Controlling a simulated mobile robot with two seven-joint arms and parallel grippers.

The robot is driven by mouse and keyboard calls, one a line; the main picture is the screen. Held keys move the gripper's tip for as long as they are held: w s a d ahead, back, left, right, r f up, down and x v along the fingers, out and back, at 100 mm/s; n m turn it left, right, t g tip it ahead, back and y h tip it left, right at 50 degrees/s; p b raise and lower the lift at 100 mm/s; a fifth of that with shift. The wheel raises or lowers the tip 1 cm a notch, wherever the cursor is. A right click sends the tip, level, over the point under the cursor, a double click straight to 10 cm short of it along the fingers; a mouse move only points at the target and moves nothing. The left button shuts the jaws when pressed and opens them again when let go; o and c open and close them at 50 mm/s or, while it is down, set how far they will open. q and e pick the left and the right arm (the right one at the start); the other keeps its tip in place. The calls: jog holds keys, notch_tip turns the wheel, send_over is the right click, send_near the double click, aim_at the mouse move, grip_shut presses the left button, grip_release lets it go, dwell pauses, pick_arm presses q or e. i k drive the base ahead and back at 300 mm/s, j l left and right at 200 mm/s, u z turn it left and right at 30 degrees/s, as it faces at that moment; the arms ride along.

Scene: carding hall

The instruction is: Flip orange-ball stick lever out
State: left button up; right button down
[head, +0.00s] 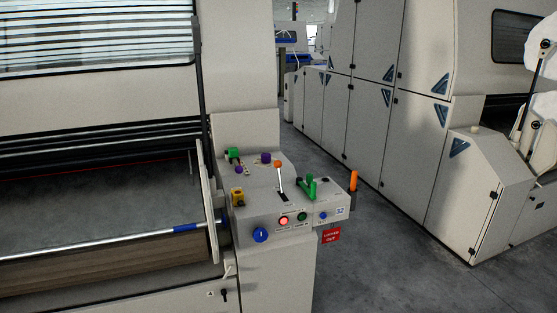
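The orange-ball stick lever (280,178) stands on the sloped top of a grey control console (262,205). It has a thin pale stick with a small orange ball at its upper end, and its foot sits in a dark slot. The stick is close to upright, leaning slightly to the left at the top. Nothing touches it. Neither of my grippers shows in the head view.
Around the lever are a purple knob (266,157), a green lever (311,188), a yellow part (237,197), a red lit button (283,221) and a blue knob (260,235). An orange handle (353,182) stands at the right. Floor (385,255) is clear there.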

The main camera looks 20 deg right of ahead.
aim_at(277, 164)
jog(key=i+l+u, duration=0.3)
jog(key=l, duration=0.75)
jog(key=i+l+u, duration=0.3)
jog(key=l, duration=0.8)
jog(key=i+l+u, duration=0.3)
jog(key=l, duration=0.85)
jog(key=l+u, duration=0.35)
jog(key=l, duration=0.75)
jog(key=l+u, duration=0.1)
jog(key=l, duration=0.35)
jog(key=k+l+u, duration=0.15)
jog(key=l, duration=0.3)
jog(key=i+l+u, duration=0.1)
jog(key=i+l, duration=0.05)
jog(key=l, duration=0.05)
